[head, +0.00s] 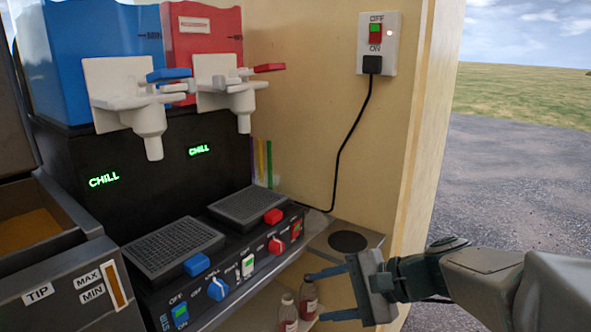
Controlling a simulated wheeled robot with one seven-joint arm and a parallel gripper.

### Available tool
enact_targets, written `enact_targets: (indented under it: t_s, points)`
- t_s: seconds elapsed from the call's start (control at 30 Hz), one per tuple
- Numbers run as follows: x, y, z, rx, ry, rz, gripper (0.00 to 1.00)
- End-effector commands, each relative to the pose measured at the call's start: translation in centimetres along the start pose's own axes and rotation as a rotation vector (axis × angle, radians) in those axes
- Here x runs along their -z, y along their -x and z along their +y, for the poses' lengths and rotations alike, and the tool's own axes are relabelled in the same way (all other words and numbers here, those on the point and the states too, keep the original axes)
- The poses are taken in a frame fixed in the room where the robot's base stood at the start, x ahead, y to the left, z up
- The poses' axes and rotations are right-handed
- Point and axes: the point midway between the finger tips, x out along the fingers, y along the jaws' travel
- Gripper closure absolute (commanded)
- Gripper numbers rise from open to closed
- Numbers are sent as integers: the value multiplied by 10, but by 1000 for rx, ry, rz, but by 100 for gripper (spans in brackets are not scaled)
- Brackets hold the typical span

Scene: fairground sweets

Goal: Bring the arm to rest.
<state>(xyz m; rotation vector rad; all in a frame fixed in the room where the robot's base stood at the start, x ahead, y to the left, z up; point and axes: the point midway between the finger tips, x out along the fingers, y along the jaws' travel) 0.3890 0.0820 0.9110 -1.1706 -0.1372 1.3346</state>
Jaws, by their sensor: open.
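My gripper (333,294) is in the lower right of the head view, at the end of my arm, which reaches in from the right edge. The fingertips are near the front edge of the counter, in front of two small bottles as seen here. I cannot tell whether a finger touches anything.
A slush machine (120,185) with blue (95,45) and red (205,38) tanks stands left. Bottles (308,298) stand below the counter edge. A wall switch (376,35) with a plugged-in cord is on the wall (310,100). Open gravel (500,170) lies right.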

Motion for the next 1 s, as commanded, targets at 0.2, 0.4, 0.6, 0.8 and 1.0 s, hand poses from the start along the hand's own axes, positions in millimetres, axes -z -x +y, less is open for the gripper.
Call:
enact_targets:
  t_s: [0.2,0.4,0.6,0.8,1.0]
  points:
    - [-44,36,12,-314,258,92,48]
    - [-62,78,18,-578,528,185,48]
    - [-70,124,10,-800,796,269,48]
    - [-70,148,2,-921,956,319,48]
    - [-68,151,2,-945,988,328,48]
